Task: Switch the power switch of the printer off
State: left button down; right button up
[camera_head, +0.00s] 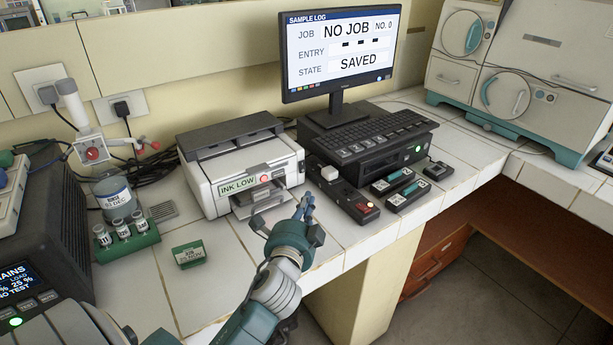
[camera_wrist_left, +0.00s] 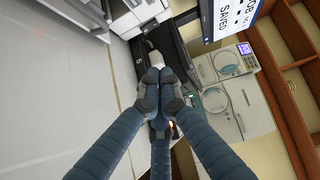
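The white and grey printer (camera_head: 240,170) stands against the wall with a dark top, an "INK LOW" label and a small red button on its front. I cannot make out a switch marked as its power switch. A dark strip (camera_head: 355,203) with a white block (camera_head: 329,173) and a red-lit part lies right of the printer. My left gripper (camera_head: 306,203) is in front of the printer's right corner, left of the strip. In the left wrist view its fingertips (camera_wrist_left: 161,78) are drawn together, with a white piece (camera_wrist_left: 155,58) just beyond them; contact is unclear. My right gripper is not in view.
A monitor (camera_head: 340,50) and keyboard (camera_head: 370,130) stand right of the printer, with small dark devices (camera_head: 400,188) in front. A green vial rack (camera_head: 127,240) and small green box (camera_head: 189,254) are at left. White tiles in front of the printer are mostly clear.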

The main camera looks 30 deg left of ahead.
aim_at(302, 167)
pick_arm(q)
jog(key=shift+w+a, duration=0.1)
jog(key=shift+w, duration=0.2)
jog(key=p+x, duration=0.1)
jog(key=x, duration=0.9)
jog(key=shift+w+a+f+p, duration=0.1)
jog(key=shift+w+a+p, duration=0.05)
jog(key=shift+a, duration=0.45)
jog(key=shift+w+a+f+p, duration=0.15)
jog(key=shift+w+a, duration=0.05)
jog(key=shift+a, duration=0.4)
jog(key=shift+w+a, duration=0.1)
jog(key=shift+a, duration=0.45)
jog(key=shift+f, duration=0.1)
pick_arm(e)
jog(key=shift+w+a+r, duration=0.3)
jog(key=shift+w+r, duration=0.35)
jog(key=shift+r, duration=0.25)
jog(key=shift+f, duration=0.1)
pick_arm(q)
jog(key=b, duration=0.1)
jog(key=f+b, duration=0.1)
jog(key=b, duration=0.1)
jog(key=shift+w+a+m, duration=0.15)
jog(key=shift+a+m, duration=0.15)
jog(key=shift+r+t, duration=0.3)
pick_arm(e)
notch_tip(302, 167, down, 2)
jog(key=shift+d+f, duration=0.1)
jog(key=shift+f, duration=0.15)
